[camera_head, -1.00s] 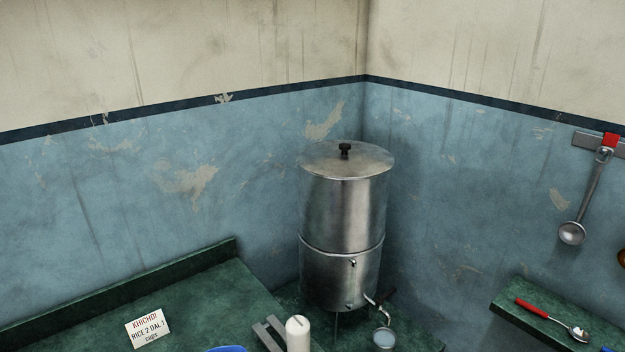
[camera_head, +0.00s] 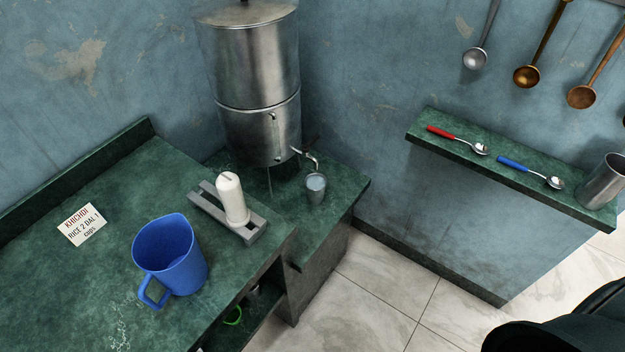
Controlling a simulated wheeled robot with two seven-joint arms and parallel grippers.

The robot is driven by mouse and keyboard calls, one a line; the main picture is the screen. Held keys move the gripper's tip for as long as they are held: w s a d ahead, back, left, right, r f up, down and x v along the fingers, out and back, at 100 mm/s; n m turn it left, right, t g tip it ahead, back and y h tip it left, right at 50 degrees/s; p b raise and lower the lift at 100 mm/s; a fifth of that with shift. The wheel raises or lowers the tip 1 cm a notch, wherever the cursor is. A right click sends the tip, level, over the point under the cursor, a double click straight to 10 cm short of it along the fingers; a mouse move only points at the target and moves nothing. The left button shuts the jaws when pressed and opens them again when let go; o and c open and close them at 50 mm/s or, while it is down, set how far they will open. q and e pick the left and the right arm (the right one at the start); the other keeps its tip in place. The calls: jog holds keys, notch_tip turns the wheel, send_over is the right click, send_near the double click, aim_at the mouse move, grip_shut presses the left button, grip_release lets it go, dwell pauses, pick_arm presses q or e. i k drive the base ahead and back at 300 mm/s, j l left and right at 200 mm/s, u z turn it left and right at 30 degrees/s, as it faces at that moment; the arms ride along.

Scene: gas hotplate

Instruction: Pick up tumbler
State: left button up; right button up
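A small metal cup (camera_head: 316,190) stands upright on the lower green counter, under the tap of the steel dispenser (camera_head: 258,90). Its inside looks pale, as if it holds water. A larger steel tumbler (camera_head: 602,182) stands upright at the right end of the wall shelf, partly cut off by the picture's right edge. Which of the two the task means cannot be told from the picture. Neither of my grippers is in view.
A blue jug (camera_head: 170,260) and a white cylinder (camera_head: 232,198) by a grey slotted holder (camera_head: 206,206) stand on the left counter. Red (camera_head: 452,137) and blue (camera_head: 527,171) spoons lie on the shelf (camera_head: 480,172). Ladles (camera_head: 526,75) hang above. A dark rounded shape fills the bottom right corner.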

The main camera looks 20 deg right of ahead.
aim_at(315, 182)
jog(key=i+l, duration=0.1)
jog(key=l, duration=0.6)
jog(key=i+l+u, duration=0.1)
jog(key=l, duration=1.25)
jog(key=i+u, duration=0.05)
